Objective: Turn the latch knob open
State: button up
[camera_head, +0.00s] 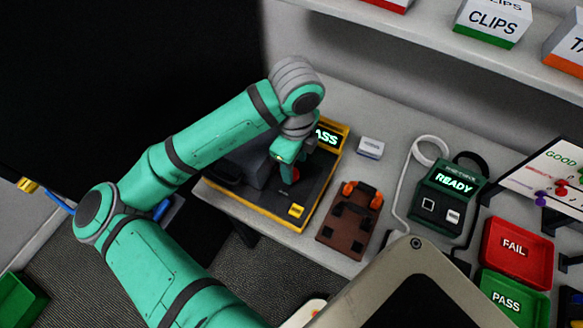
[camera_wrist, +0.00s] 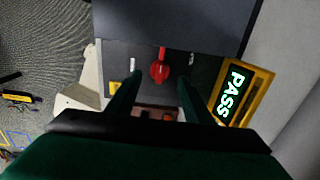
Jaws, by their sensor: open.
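The red latch knob (camera_wrist: 159,71) sits on the front of a dark box-like fixture in the wrist view, its handle pointing up toward the box. A bit of red (camera_head: 296,174) shows under my gripper in the head view. My gripper (camera_wrist: 158,82) is open, with one finger on each side of the knob and a gap to both. The fixture stands on a yellow-edged tester (camera_head: 305,226) whose screen (camera_wrist: 233,92) reads PASS. In the head view my gripper (camera_head: 288,160) points down over the tester, and my arm hides part of the fixture.
A brown block with black and orange parts (camera_head: 345,226) lies right of the tester. Beyond it are a green READY device (camera_head: 452,190) with a white cable, a red FAIL bin (camera_head: 516,250) and a green PASS bin (camera_head: 512,296). A shelf (camera_head: 420,40) overhangs the back.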

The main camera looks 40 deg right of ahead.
notch_tip(320, 180, down, 2)
jog(key=shift+f, duration=0.1)
jog(key=shift+w+a+f, duration=0.2)
jog(key=shift+f, duration=0.2)
jog(key=c, duration=1.1)
jog(key=shift+o, duration=0.2)
